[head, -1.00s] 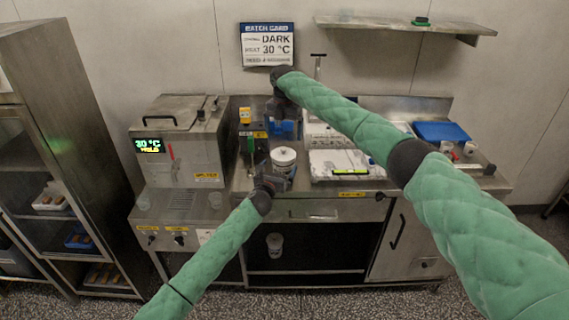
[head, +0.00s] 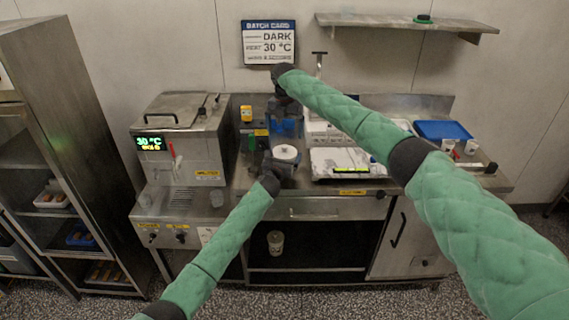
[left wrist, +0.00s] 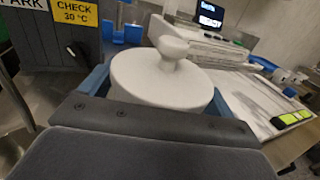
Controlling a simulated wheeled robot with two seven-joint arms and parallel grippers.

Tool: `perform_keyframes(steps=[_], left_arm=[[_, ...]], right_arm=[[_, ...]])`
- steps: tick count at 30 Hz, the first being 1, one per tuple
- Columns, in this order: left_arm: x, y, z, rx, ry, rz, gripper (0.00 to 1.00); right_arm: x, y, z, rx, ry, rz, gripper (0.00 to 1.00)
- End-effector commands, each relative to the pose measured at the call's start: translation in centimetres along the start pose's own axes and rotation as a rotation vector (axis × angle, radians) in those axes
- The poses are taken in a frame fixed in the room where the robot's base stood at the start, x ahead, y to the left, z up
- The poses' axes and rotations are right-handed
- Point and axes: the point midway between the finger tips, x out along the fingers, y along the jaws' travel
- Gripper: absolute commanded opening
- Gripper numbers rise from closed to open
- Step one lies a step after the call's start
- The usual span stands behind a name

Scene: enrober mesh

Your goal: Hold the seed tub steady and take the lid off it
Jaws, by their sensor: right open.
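The seed tub is a round white tub with a white knobbed lid (head: 286,152) on it, near the counter's front edge. In the left wrist view the lid (left wrist: 160,78) fills the middle, knob up, and hides most of the tub. My left gripper (head: 284,168) is at the tub from the front. Its blue fingers (left wrist: 158,104) lie on either side, close against it; whether they press on it I cannot tell. My right gripper (head: 284,122) is open, behind the tub and above the counter, in front of blue items.
A steel machine (head: 180,140) with a green display stands left of the tub. A white tray (head: 343,162) with a yellow-green strip lies to the right. A blue tray (head: 442,131) and small cups (head: 471,146) are farther right.

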Motion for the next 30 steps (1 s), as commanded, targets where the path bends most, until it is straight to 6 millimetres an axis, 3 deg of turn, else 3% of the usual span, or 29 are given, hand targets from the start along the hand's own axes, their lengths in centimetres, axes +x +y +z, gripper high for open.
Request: perform_keyframes(steps=[1,8,12,16,22,30], left_arm=[[0.0,0.0,0.0,0.000,0.000,0.000,0.78],[0.0,0.0,0.0,0.000,0.000,0.000,0.35],[0.0,0.0,0.0,0.000,0.000,0.000,0.35],[0.0,0.0,0.0,0.000,0.000,0.000,0.35],[0.0,0.0,0.0,0.000,0.000,0.000,0.35],[0.0,0.0,0.0,0.000,0.000,0.000,0.35]], right_arm=[[0.0,0.0,0.0,0.000,0.000,0.000,1.00],[0.0,0.0,0.0,0.000,0.000,0.000,1.00],[-0.5,0.2,0.0,-0.001,-0.002,0.006,0.72],[-2.5,0.9,0.1,0.000,-0.004,0.040,0.48],[-4.6,0.9,0.1,0.193,-0.001,0.045,0.48],[-5.4,0.3,0.1,0.541,0.001,0.018,0.48]])
